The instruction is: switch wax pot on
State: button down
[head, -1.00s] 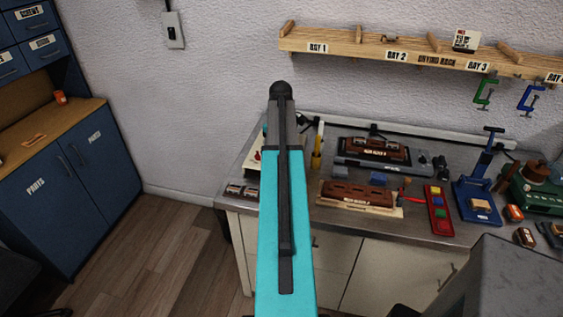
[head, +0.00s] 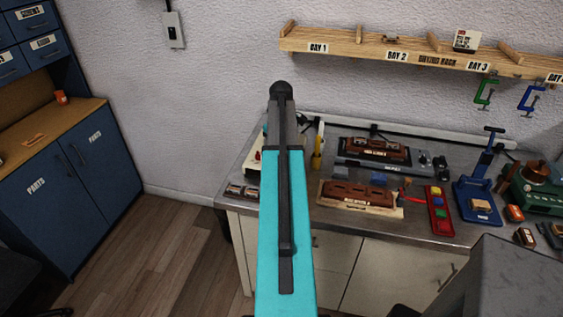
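A green unit with a copper-brown pot (head: 537,174) on top stands at the right end of the steel workbench, cut off by the picture edge. It looks like the wax pot, but no label can be read and I cannot tell whether it is on. Its switch cannot be made out.
The steel bench (head: 428,232) carries wooden blocks, a grey unit with knobs (head: 423,160), a red tray (head: 439,211) and a blue press (head: 478,200). A drying rack (head: 420,56) hangs above. Blue cabinets (head: 70,180) stand left, with clear wooden floor (head: 150,240) between.

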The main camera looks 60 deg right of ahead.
jog(key=shift+f+b, duration=0.35)
jog(key=shift+f, duration=0.45)
dwell(1.3)
jog(key=shift+r, duration=0.1)
notch_tip(320, 180, up, 7)
jog(key=p, duration=0.4)
dwell(0.8)
dwell(0.5)
